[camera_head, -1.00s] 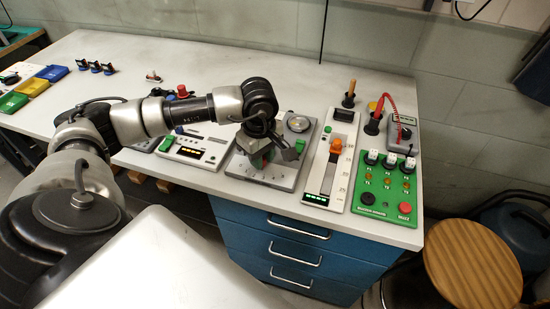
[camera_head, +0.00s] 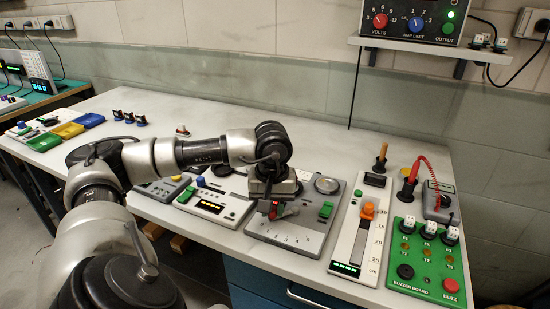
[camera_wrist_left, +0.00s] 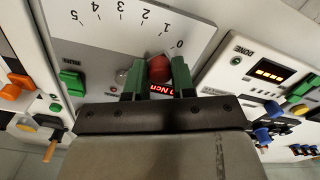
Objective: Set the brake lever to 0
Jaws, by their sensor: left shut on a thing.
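The brake lever's red knob (camera_wrist_left: 158,69) sits between the green fingers of my left gripper (camera_wrist_left: 158,78), which is shut on it. In the wrist view the knob is close to the 0 mark of the printed 0 to 5 scale on the light grey panel (camera_wrist_left: 105,25). In the head view my left gripper (camera_head: 272,211) is low over the left part of that panel (camera_head: 300,235), with the red knob partly showing. My right gripper is not in view.
A green rocker (camera_head: 326,210) is on the same panel. Left is a unit with a lit display (camera_head: 212,207); right are an orange-knobbed slider (camera_head: 367,211) and a green buzzer board (camera_head: 430,265).

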